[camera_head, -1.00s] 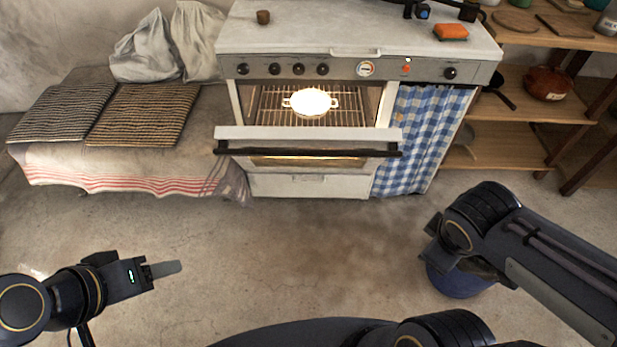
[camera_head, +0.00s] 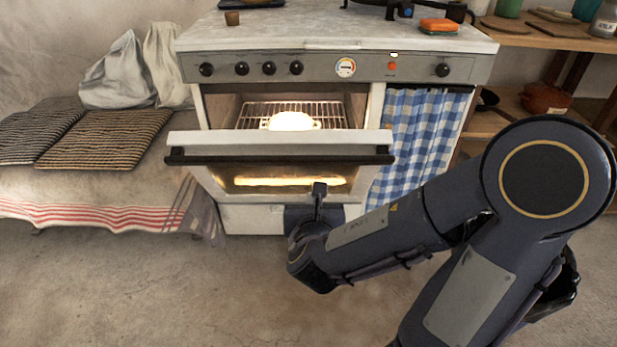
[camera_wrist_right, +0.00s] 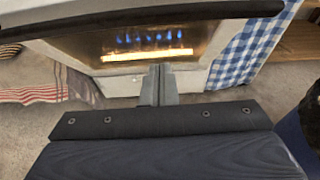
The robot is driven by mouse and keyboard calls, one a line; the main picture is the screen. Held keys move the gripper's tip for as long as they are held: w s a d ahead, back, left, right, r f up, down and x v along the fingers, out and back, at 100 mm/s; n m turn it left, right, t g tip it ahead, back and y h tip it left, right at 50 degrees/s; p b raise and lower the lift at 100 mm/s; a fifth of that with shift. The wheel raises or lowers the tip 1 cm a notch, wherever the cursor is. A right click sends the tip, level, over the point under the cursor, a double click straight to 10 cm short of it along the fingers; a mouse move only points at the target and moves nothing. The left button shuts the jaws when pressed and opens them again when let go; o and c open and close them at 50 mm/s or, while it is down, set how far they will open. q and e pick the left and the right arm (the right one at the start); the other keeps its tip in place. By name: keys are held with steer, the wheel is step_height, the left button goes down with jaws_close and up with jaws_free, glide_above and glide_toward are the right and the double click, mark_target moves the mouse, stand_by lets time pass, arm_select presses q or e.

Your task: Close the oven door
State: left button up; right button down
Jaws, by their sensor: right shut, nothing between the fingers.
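The oven door (camera_head: 205,180) is partly open, tilted out from the white stove, with a dark handle bar (camera_head: 285,159) along its top edge. Its glass shows a lit glow; the right wrist view shows the handle (camera_wrist_right: 130,15) and small blue flames behind the glass. My right gripper (camera_head: 319,188) is in front of the lower part of the door, below the handle. In the right wrist view its fingers (camera_wrist_right: 159,72) are together and empty. Whether they touch the door cannot be told. My left gripper is out of view.
Inside the oven (camera_head: 222,108), a bright white dish (camera_head: 291,121) sits on a wire rack (camera_head: 260,110). A blue checked curtain (camera_head: 410,135) hangs right of the door. A cloth-covered bench (camera_head: 90,190) stands to the left. The floor in front is clear.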

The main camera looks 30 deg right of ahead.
steer(key=shift+w+d+f+b, duration=0.1)
steer(key=shift+w+d+b, duration=0.2)
steer(key=shift+w+d, duration=0.9)
steer(key=shift+w+d+f+b, duration=0.1)
steer(key=shift+w+d+b, duration=0.35)
steer(key=shift+w, duration=1.2)
steer(key=shift+w+d+f+b, duration=0.1)
steer(key=shift+w+d+b, duration=0.05)
steer(key=shift+w+d, duration=1.1)
steer(key=shift+w+a, duration=0.2)
